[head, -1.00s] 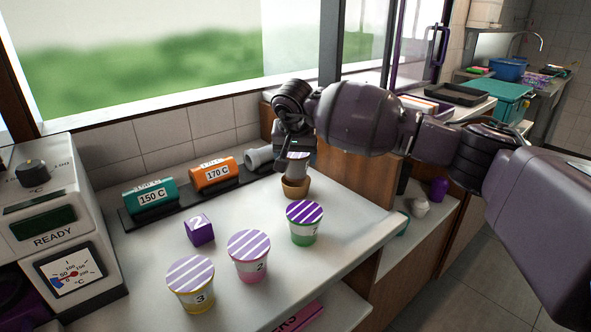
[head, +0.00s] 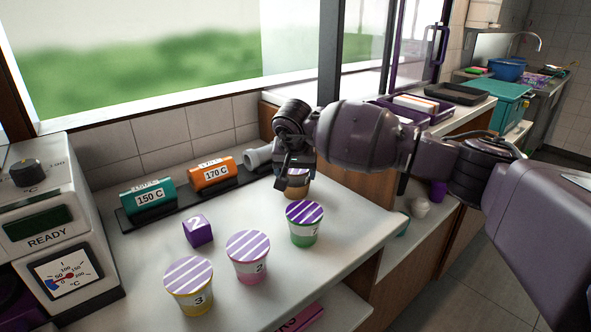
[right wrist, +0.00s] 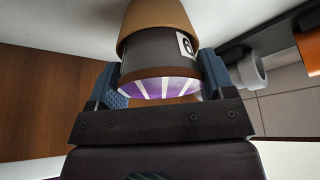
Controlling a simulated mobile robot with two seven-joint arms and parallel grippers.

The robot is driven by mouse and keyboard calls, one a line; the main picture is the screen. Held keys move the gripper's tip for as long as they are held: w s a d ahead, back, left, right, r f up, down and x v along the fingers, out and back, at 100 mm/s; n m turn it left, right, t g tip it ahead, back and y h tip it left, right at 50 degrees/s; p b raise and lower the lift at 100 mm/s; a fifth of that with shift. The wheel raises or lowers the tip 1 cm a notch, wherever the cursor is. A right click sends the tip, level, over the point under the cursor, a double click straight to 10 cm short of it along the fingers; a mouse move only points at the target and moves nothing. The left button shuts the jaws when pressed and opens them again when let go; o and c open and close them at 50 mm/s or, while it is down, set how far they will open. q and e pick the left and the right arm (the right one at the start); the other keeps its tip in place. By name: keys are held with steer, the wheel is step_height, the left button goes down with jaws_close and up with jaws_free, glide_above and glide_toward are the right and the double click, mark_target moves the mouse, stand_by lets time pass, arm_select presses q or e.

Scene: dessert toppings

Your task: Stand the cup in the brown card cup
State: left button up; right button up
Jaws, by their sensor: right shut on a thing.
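My right gripper (head: 288,181) is low over the far right part of the counter. It is shut on a dark grey cup (right wrist: 155,62) with a purple and white striped lid and a numbered label, 6 or 9. The brown card cup (head: 299,191) stands on the counter beneath the gripper. In the right wrist view the brown card cup (right wrist: 154,22) surrounds the base end of the grey cup, whose lid end sticks out between the fingers. In the head view the gripper mostly hides the grey cup. My left gripper is not in view.
Green (head: 304,226), pink (head: 247,260) and yellow (head: 188,289) lidded cups stand nearby, the green closest. A purple cube (head: 198,230), teal (head: 147,197) and orange (head: 211,174) cylinders and a grey cylinder (head: 258,157) lie behind and left. A white machine (head: 55,235) is at left.

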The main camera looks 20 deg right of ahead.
steer(key=shift+s+f, duration=0.1)
steer(key=shift+f, duration=0.4)
steer(key=o, duration=1.1)
steer(key=shift+f, duration=0.2)
steer(key=shift+c, duration=0.2)
steer(key=shift+r, duration=0.3)
steer(key=p+v, duration=0.2)
steer(key=v, duration=1.1)
steer(key=shift+w+r+p, duration=0.15)
steer(key=shift+w+p, duration=0.15)
steer(key=shift+p, duration=0.1)
